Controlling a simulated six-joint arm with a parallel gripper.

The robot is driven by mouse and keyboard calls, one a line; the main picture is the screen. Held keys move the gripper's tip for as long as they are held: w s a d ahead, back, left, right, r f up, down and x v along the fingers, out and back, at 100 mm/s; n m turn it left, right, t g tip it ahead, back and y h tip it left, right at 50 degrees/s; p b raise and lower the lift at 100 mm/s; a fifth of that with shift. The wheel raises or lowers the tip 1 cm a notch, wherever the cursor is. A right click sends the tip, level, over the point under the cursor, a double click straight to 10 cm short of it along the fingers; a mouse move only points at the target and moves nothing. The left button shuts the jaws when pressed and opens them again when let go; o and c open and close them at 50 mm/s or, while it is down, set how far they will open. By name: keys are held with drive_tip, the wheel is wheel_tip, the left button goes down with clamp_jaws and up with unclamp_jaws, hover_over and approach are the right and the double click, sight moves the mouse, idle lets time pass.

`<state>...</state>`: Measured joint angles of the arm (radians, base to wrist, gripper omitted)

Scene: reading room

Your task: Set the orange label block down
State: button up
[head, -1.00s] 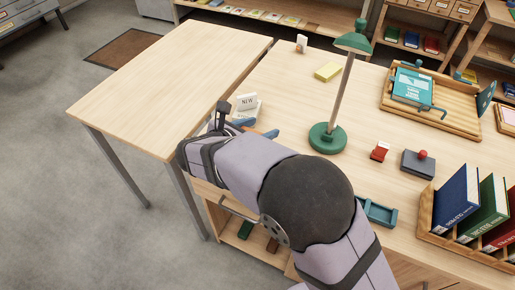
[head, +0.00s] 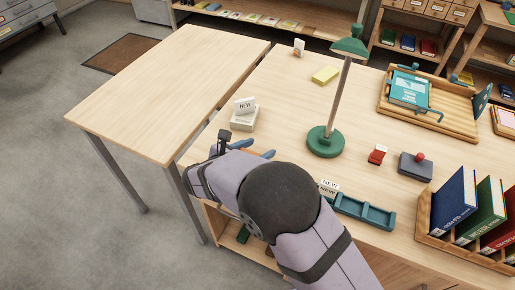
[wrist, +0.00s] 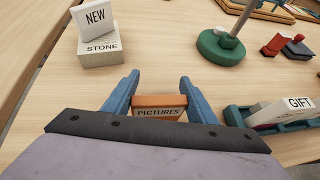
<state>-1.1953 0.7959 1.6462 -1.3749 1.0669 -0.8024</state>
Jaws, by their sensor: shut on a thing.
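The orange label block (wrist: 158,105) shows in the wrist view, with a pale front reading "PICTURES". My gripper (wrist: 160,92) is shut on it, with one blue finger on each side. I cannot tell whether the block touches the table. Beyond the left finger, a white NEW block (wrist: 96,17) leans tilted on a white STONE block (wrist: 100,51). Both also show in the head view.
A teal tray (head: 372,214) holding white-labelled blocks lies right of my gripper. Clear tabletop lies between the white stack and the lamp. The table's left edge is close.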

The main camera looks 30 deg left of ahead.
drive_tip(key=shift+f, duration=0.2)
drive_tip(key=o, duration=1)
drive_tip(key=shift+o, duration=0.2)
drive_tip(key=shift+r, duration=0.1)
drive_tip(key=shift+r, duration=0.2)
drive_tip(key=shift+s, duration=0.25)
drive_tip(key=b+v, duration=0.1)
drive_tip(key=v, duration=1)
drive_tip(key=shift+s+r, duration=0.15)
drive_tip(key=shift+s, duration=0.05)
